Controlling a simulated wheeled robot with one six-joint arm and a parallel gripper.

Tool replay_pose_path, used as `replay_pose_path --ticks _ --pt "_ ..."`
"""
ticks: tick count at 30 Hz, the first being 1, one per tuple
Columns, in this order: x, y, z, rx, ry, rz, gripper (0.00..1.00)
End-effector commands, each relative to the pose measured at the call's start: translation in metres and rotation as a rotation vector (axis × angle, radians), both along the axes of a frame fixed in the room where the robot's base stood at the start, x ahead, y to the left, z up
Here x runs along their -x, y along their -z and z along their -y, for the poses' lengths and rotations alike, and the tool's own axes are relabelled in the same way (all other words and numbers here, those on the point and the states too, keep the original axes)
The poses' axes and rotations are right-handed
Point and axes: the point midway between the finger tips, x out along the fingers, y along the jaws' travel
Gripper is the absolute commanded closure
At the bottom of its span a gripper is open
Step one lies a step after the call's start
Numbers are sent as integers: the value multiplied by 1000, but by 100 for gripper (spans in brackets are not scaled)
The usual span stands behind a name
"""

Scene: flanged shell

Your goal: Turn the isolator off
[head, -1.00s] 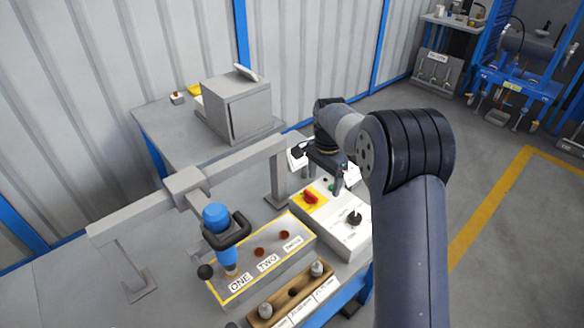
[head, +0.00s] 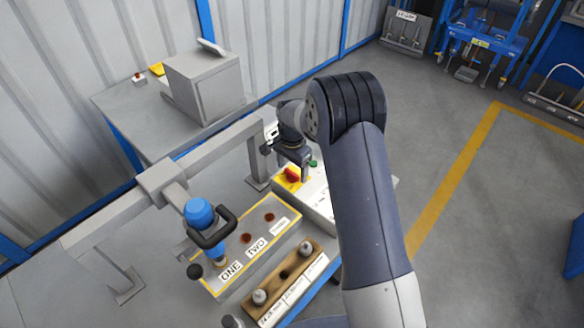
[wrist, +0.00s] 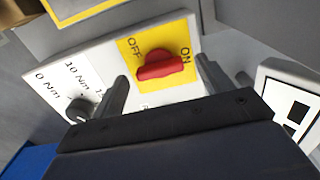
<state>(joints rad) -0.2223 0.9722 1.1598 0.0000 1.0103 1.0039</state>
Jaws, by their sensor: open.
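The isolator is a red rotary knob (wrist: 160,68) on a yellow plate (wrist: 183,50) marked OFF and ON. In the wrist view the knob's handle lies across the plate, with one end toward the ON label. My gripper (wrist: 160,78) is open, its two fingers on either side of the knob. I cannot tell whether either finger touches it. In the head view the red knob (head: 292,174) shows just below my gripper (head: 306,176), partly hidden by my arm.
A black dial (wrist: 80,108) with torque labels sits left of the isolator in the wrist view. In the head view, a blue tool (head: 200,215) stands over a box (head: 232,285) labelled ONE and TWO. A grey frame (head: 215,148) rises behind the panel.

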Motion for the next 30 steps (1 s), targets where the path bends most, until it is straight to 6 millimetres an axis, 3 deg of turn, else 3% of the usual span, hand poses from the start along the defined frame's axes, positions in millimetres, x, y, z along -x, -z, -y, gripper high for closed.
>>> replay_pose_path --ticks 12,28,30 --pt "0 9 0 -1 0 1 26" --pt "0 8 0 -1 0 1 70" --pt "0 8 0 -1 -1 1 70"
